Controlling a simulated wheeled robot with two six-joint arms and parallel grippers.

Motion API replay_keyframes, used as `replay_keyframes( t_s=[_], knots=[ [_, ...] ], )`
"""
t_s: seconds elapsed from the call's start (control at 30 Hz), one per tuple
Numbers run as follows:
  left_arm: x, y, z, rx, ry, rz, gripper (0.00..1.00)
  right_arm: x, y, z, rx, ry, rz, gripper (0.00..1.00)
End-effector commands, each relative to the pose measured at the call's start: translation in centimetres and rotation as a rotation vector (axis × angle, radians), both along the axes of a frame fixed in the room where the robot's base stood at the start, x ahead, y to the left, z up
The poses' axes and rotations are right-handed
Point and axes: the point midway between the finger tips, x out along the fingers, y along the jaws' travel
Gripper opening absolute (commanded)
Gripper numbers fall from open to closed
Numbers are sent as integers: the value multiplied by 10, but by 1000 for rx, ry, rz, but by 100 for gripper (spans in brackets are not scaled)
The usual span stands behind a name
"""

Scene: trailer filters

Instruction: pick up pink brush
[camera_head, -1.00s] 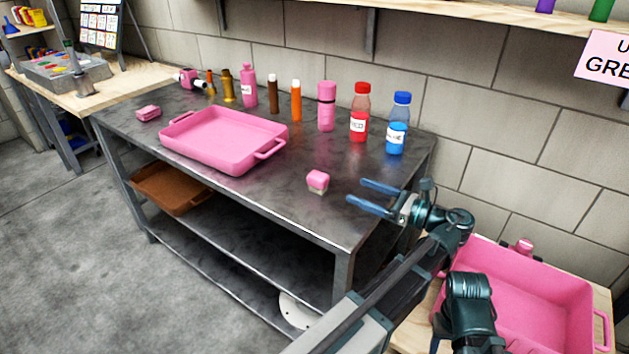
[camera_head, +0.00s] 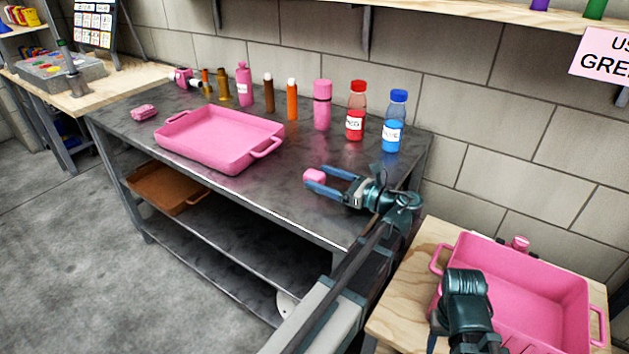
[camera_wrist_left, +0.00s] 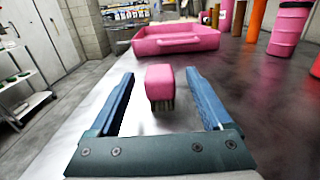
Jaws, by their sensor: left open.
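The pink brush (camera_head: 315,176) is a small block with a pink top, on the metal table near its front edge. In the left wrist view the brush (camera_wrist_left: 160,82) shows dark bristles facing down. It sits between and slightly beyond the tips of my left gripper (camera_head: 318,180). The blue fingers of the left gripper (camera_wrist_left: 160,78) are spread wide, one on each side of the brush, with gaps visible. In the head view the fingers partly hide the brush. My right gripper cannot be made out.
A pink tray (camera_head: 218,139) lies left of the brush. Several bottles stand along the back, including a red one (camera_head: 356,112) and a blue one (camera_head: 394,122). A pink bin (camera_head: 540,275) sits on a wooden table at right. Bare tabletop lies around the brush.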

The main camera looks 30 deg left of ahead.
Motion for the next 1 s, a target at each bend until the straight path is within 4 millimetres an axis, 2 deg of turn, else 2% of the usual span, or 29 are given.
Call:
replay_keyframes(
  t_s=[0.17, 0.4, 0.87, 1.0],
  knots=[
    [0, 25, 0, 0, 0, 1, 82, 0, 0, 0, 0, 0, 0, 50],
    [0, 28, 0, 0, 0, -1, 82, 0, 0, 0, 0, 0, 0, 50],
    [1, 27, 0, 0, 0, -1, 0, 0, 0, 0, 0, 0, 0, 50],
    [1, 27, 0, 0, 0, -1, 0, 0, 0, 0, 0, 0, 0, 50]
  ],
)
